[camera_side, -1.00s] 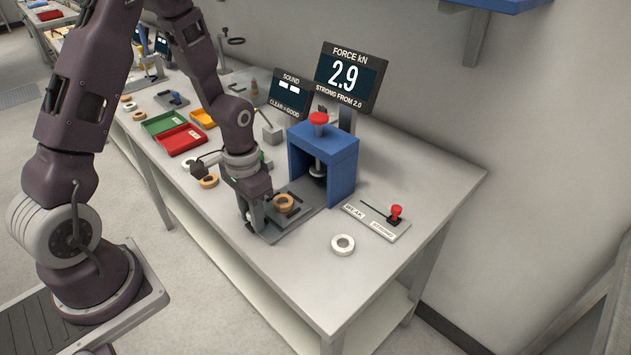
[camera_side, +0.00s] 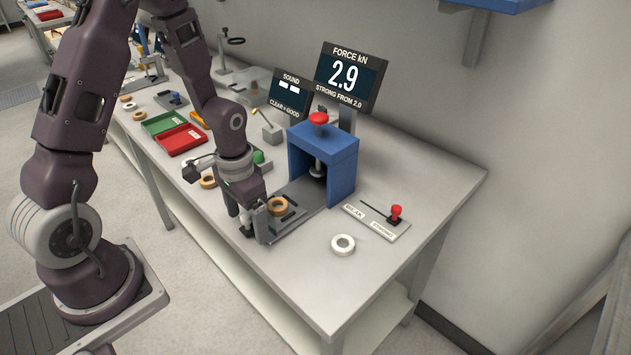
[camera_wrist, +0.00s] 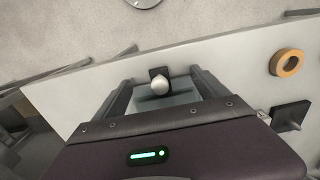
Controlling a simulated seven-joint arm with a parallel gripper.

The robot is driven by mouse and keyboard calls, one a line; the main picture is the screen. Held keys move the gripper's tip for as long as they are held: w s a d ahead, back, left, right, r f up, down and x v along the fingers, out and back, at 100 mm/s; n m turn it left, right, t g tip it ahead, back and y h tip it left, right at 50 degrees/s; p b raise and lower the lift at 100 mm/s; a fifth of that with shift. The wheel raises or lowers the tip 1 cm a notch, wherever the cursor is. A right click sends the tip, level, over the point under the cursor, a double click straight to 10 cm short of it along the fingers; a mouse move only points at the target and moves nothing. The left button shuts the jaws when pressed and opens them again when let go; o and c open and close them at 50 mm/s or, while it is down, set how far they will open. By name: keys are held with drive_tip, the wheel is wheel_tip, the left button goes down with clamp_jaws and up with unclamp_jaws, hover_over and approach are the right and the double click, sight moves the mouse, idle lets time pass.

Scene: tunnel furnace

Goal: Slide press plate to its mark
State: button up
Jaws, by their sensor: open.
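The grey press plate (camera_side: 296,207) lies flat on the bench in front of the blue press (camera_side: 325,160), with an orange ring (camera_side: 277,206) on it. My gripper (camera_side: 254,226) is low at the plate's near left end, by the bench's front edge. In the wrist view my two fingers (camera_wrist: 161,78) are apart, with a pale round knob (camera_wrist: 160,87) on a dark bracket between them. Clear room shows on both sides of the knob. I cannot make out the plate's mark.
A second orange ring (camera_side: 208,181) and red (camera_side: 181,139) and green (camera_side: 163,123) trays lie to the left. A white ring (camera_side: 343,245) and a red-knobbed lever (camera_side: 396,213) are at the right. The force display (camera_side: 346,78) reads 2.9.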

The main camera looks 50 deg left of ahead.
wheel_tip(320, 180, up, 7)
drive_tip(key=shift+r, duration=0.1)
idle(0.3)
drive_tip(key=shift+r, duration=0.25)
drive_tip(key=s+d+r+t, duration=0.2)
drive_tip(key=s+d+r, duration=0.2)
drive_tip(key=s+r, duration=0.2)
drive_tip(key=s+d+r+t, duration=0.3)
drive_tip(key=s+r, duration=0.4)
drive_tip(key=r, duration=0.4)
drive_tip(key=shift+d+r+t, duration=0.25)
drive_tip(key=shift+d+t, duration=0.05)
drive_tip(key=shift+d, duration=0.05)
drive_tip(key=shift+s, duration=0.1)
